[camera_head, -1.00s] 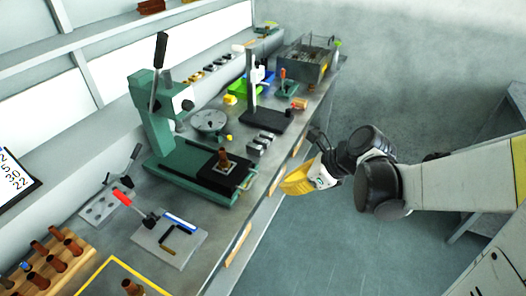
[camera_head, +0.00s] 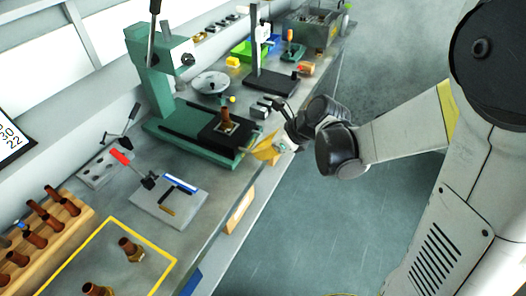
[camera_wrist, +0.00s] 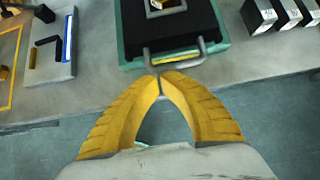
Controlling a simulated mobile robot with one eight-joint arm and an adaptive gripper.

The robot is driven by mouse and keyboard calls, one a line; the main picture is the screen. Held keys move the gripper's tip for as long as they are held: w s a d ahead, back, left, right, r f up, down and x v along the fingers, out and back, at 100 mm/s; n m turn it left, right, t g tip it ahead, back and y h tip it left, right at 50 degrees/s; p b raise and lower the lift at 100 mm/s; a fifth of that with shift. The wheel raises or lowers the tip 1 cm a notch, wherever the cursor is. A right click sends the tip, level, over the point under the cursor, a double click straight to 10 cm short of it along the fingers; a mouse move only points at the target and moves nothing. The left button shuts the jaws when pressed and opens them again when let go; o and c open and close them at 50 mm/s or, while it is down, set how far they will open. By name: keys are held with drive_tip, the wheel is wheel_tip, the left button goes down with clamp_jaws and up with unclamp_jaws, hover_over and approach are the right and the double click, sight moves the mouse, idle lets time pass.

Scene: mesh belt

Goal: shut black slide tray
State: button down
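The black slide tray (camera_head: 208,139) lies on the green base of the press, with a brown cylindrical piece (camera_head: 226,118) standing on a small light plate on it. In the wrist view the tray (camera_wrist: 185,24) shows at the top, with a grey bar handle (camera_wrist: 178,59) at its near edge. My gripper (camera_head: 257,153) is at the bench's front edge, close to the front of the press. In the wrist view its yellow fingertips (camera_wrist: 159,75) meet just in front of the handle, with nothing visible between them. Whether they touch the handle I cannot tell.
The green press (camera_head: 155,75) rises behind the tray. A grey fixture plate with a red-handled clamp (camera_head: 168,200) lies to the left. Small grey blocks (camera_head: 262,108) and a black-based stand (camera_head: 270,82) are to the right. Open floor lies before the bench.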

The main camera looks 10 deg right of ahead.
sight(215, 130)
drive_tip(key=w+a, duration=0.3)
drive_tip(key=a, duration=0.1)
drive_tip(key=w+a, duration=0.3)
drive_tip(key=a, duration=0.1)
drive_tip(key=w+a, duration=0.4)
drive_tip(key=shift+a, duration=0.4)
